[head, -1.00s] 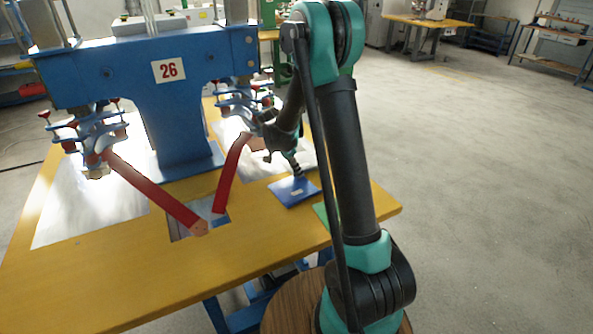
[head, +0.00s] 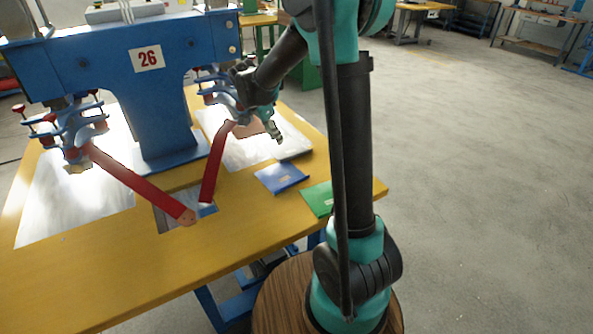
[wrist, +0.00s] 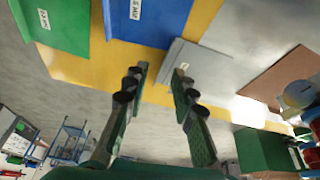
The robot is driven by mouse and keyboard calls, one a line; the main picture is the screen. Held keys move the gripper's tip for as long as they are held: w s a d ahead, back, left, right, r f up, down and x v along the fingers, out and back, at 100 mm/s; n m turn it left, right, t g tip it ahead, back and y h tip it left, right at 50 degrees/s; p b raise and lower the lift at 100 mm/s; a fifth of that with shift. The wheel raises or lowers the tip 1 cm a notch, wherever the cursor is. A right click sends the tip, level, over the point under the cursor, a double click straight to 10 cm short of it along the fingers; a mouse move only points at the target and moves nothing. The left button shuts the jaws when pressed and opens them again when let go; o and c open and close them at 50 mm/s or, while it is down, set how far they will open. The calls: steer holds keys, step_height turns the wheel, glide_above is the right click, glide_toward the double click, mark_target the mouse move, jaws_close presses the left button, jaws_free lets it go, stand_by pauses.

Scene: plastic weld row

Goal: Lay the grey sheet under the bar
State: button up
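The grey sheet (head: 296,153) lies at the table's right side, beside the blue sheet, at the corner of a shiny metal plate. In the wrist view the grey sheet (wrist: 190,62) is just beyond my fingertips, with a small white label at its near corner. My gripper (head: 272,132) is above it, tilted, fingers apart and empty; both fingers show in the wrist view (wrist: 158,75). The blue press (head: 150,62), marked 26, stands over the table. Its right head (head: 215,88) is partly hidden by my arm, and I cannot make out its bar clearly.
A blue sheet (head: 282,178) and a green sheet (head: 316,198) lie along the right edge. Red straps (head: 140,182) slope down from the heads to the yellow table (head: 100,270), whose front is clear.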

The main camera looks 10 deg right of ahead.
steer(key=s+d+f+n+t+y, duration=0.1)
steer(key=s+n, duration=0.3)
steer(key=s, duration=0.5)
steer(key=s+d+f+n+y, duration=0.1)
steer(key=s+d+f+n, duration=0.2)
steer(key=s, duration=0.6)
steer(key=s+d+f+n+t+y, duration=0.1)
steer(key=s+d+f+n, duration=0.2)
steer(key=s+n, duration=0.3)
steer(key=shift+s+t+y, duration=0.3)
steer(key=shift+s+y, duration=0.1)
steer(key=shift+s, duration=1.05)
steer(key=shift+o, duration=0.2)
steer(key=shift+w+r, duration=0.1)
